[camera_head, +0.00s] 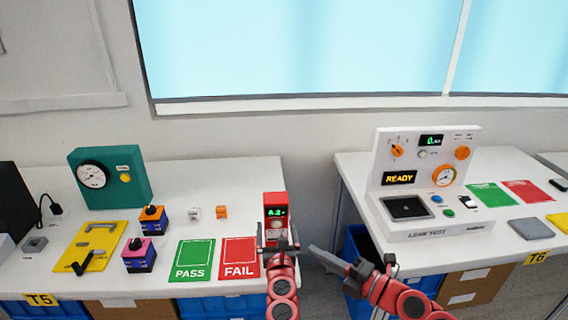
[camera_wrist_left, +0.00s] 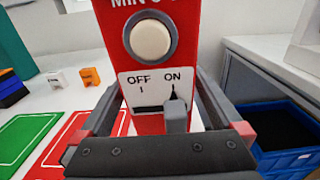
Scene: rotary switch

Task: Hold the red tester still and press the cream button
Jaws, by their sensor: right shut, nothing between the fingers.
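The red tester (camera_head: 275,207) stands upright near the right edge of the left table, its green display lit. In the left wrist view the tester (camera_wrist_left: 185,70) shows its round cream button (camera_wrist_left: 150,39) above a white OFF/ON plate. The grey switch lever (camera_wrist_left: 175,115) is at the ON side. My left gripper (camera_wrist_left: 160,95) has a finger along each side of the tester's lower part and looks shut on it. The tester's base is hidden. My right gripper (camera_head: 314,250) is shut and empty, to the right of and apart from the tester, its tip pointing left.
The green PASS mat (camera_head: 194,274) and red FAIL mat (camera_head: 257,269) lie left of the tester. A white LEAK TEST station (camera_head: 428,185) stands on the right table. Blue bins (camera_head: 352,239) sit in the gap between tables.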

